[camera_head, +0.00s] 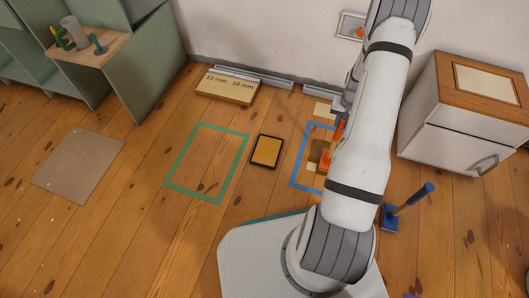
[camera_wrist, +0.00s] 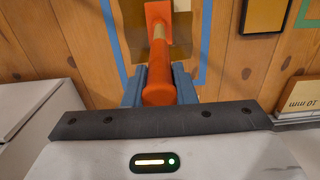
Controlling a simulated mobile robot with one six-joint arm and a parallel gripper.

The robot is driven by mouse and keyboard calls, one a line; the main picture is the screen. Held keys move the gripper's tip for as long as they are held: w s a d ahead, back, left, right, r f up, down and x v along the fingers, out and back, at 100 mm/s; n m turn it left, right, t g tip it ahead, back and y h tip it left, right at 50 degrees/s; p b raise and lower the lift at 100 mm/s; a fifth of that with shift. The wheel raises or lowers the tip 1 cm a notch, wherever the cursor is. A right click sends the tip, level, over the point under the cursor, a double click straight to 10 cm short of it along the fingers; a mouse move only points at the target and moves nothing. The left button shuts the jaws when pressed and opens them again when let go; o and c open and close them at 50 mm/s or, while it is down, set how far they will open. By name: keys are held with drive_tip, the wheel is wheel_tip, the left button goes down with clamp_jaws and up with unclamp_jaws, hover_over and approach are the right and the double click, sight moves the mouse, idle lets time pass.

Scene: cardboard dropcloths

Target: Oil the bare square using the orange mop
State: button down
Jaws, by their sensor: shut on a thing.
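My gripper (camera_wrist: 158,78) is shut on the handle of the orange mop (camera_wrist: 158,50), with a blue finger on each side. The mop's flat orange head (camera_head: 325,159) lies over the blue-taped square (camera_head: 298,165), which my arm partly hides. The green-taped square (camera_head: 177,187) to the left encloses plain floorboards. A black-rimmed tray with an amber inside (camera_head: 267,151) sits between the two outlines and also shows in the wrist view (camera_wrist: 265,14).
A blue mop (camera_head: 391,218) stands on the right, beside my arm. A white cabinet (camera_head: 455,150) is at the right wall. A board marked 13 mm and 10 mm (camera_head: 226,88) lies by the back wall. A cardboard sheet (camera_head: 78,165) and green shelves (camera_head: 130,75) are left.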

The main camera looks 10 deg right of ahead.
drive_tip(key=w+a, duration=0.4)
drive_tip(key=a, duration=0.2)
drive_tip(key=shift+w+a, duration=0.15)
drive_tip(key=shift+a, duration=0.25)
drive_tip(key=shift+r+p, duration=1.75)
drive_tip(key=shift+r, duration=0.8)
